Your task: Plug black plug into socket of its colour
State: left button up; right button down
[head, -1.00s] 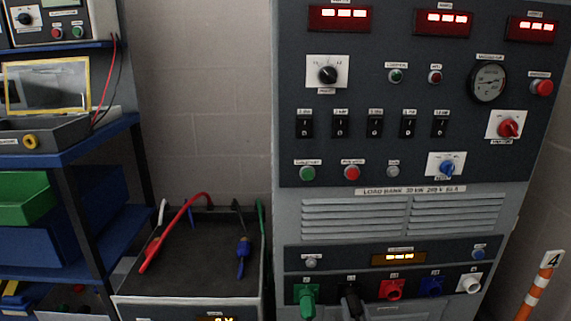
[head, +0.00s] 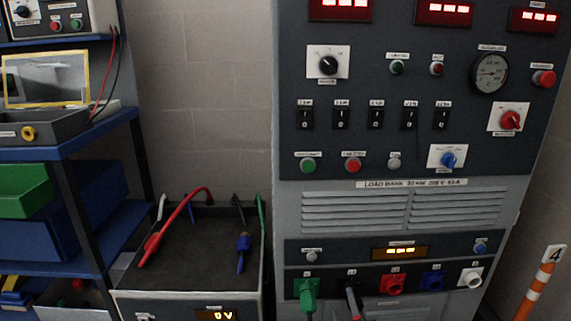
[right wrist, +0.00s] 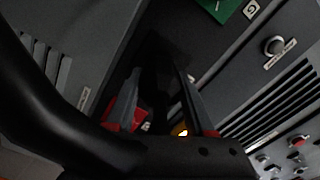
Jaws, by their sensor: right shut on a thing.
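The load bank's socket row is low in the head view. The black socket (head: 351,273) is second from the left, between the green socket with a green plug (head: 306,291) in it and the red socket (head: 393,284). My right gripper (head: 353,301) is just below and in front of the black socket. In the right wrist view my right gripper (right wrist: 158,95) is shut on the black plug (right wrist: 158,75), dark between the fingers. How far the plug sits in the socket is too dark to tell. My left gripper is not in view.
The blue socket (head: 432,280) and white socket (head: 470,278) are further right. A dark-topped unit (head: 190,255) with red and blue leads stands left of the cabinet. A blue shelf (head: 100,235) is at far left, and an orange-striped post (head: 540,285) at right.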

jog(key=shift+m, duration=0.4)
jog(key=shift+c, duration=0.9)
grip_release()
jog(key=shift+s+d, duration=0.1)
jog(key=shift+s, duration=2.45)
jog(key=shift+w, duration=0.1)
